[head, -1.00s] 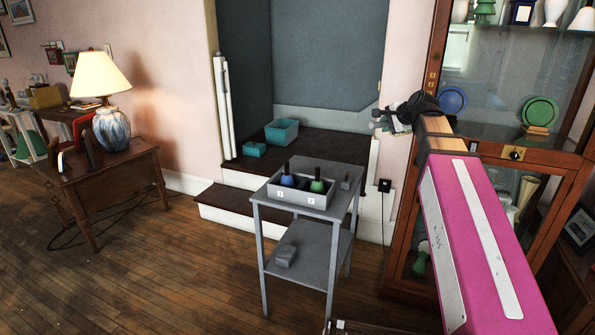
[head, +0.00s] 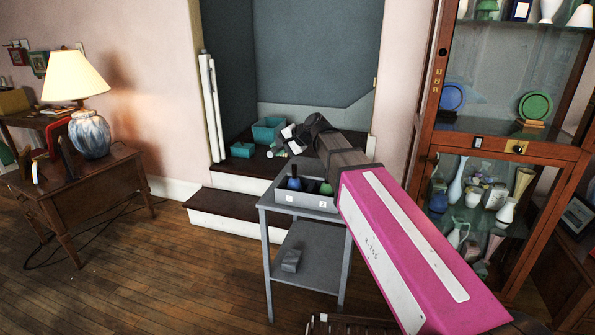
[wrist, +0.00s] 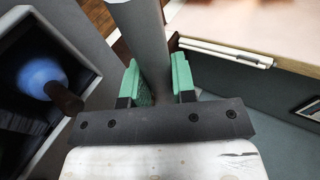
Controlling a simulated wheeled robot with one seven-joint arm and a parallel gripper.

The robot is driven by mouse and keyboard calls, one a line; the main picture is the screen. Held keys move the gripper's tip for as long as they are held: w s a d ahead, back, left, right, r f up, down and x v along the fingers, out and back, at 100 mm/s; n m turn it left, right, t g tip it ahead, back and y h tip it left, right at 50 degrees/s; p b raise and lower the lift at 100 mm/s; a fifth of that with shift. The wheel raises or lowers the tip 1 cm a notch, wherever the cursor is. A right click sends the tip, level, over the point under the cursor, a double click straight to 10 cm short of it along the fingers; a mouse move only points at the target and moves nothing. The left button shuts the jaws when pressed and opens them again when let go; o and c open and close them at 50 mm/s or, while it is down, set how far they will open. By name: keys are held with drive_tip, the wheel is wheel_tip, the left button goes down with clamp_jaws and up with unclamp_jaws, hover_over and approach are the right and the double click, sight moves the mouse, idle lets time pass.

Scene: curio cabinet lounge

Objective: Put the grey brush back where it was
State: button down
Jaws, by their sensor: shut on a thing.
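My gripper (wrist: 157,82) is shut on a plain grey cylinder in the wrist view, which looks like part of the grey brush (wrist: 147,38); its far end runs out of frame. In the head view my gripper (head: 281,146) is above and behind a grey two-part tray (head: 304,203) marked 1 and 2, on a grey cart (head: 268,209). A blue brush (head: 294,184) with a dark handle stands in compartment 1; it also shows in the wrist view (wrist: 40,77). A green thing (head: 326,188) shows in compartment 2, partly hidden by my arm.
A grey block (head: 291,260) lies on the cart's lower shelf. Teal bins (head: 268,130) stand on the dark step behind. A glass cabinet (head: 428,140) is at right, and a lamp (head: 80,90) on a wooden table at left. My arm hides the cart top's right part.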

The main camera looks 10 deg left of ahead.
drive_tip(key=shift+w+d+f, duration=0.85)
drive_tip(key=shift+w+f, duration=0.85)
drive_tip(key=shift+f, duration=0.15)
drive_tip(key=shift+w+d+f, duration=0.9)
drive_tip(key=shift+w+f, duration=0.75)
drive_tip(key=shift+f, duration=0.15)
drive_tip(key=shift+w+d+f, duration=0.85)
drive_tip(key=shift+w+f, duration=0.85)
drive_tip(key=shift+f, duration=0.15)
drive_tip(key=shift+f, duration=0.15)
drive_tip(key=c, duration=0.9)
unclamp_jaws()
drive_tip(key=shift+c, duration=0.2)
drive_tip(key=shift+s+d+r, duration=0.1)
drive_tip(key=shift+d+r, duration=0.15)
drive_tip(key=shift+r, duration=0.1)
drive_tip(key=v, duration=1.1)
drive_tip(key=shift+d, duration=0.15)
drive_tip(key=shift+r, duration=0.15)
